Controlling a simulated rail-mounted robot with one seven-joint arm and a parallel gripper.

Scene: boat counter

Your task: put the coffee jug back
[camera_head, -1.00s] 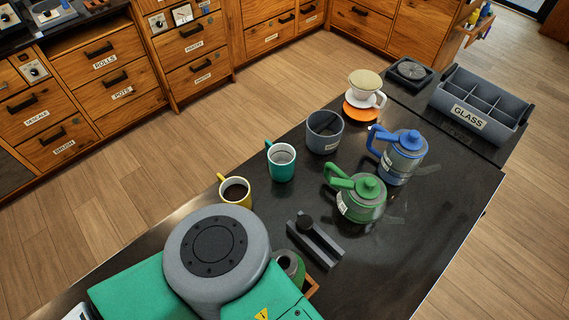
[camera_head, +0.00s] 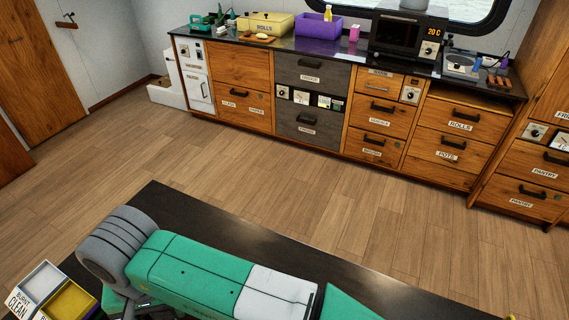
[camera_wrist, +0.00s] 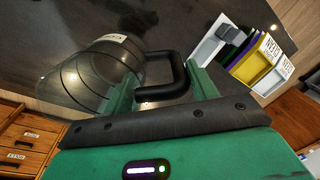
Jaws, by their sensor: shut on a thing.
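In the wrist view, the coffee jug (camera_wrist: 98,76) is a dark, banded, partly see-through round vessel with a small white label and a black loop handle (camera_wrist: 163,93). My gripper (camera_wrist: 163,74) is shut on this handle, with a green finger on each side. The jug is tilted in the picture, left of the fingers, over the dark counter top. I cannot tell whether its base touches the counter. In the head view the jug is not clearly visible, and my own arm covers most of the gripper area at the lower left.
Coloured bins with labels, one reading CLEAN, stand at the lower left of the head view (camera_head: 48,290) and upper right in the wrist view (camera_wrist: 256,62). The dark counter (camera_head: 210,215) has a bare strip behind my arm. Open floor (camera_head: 260,175) separates it from the back cabinets.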

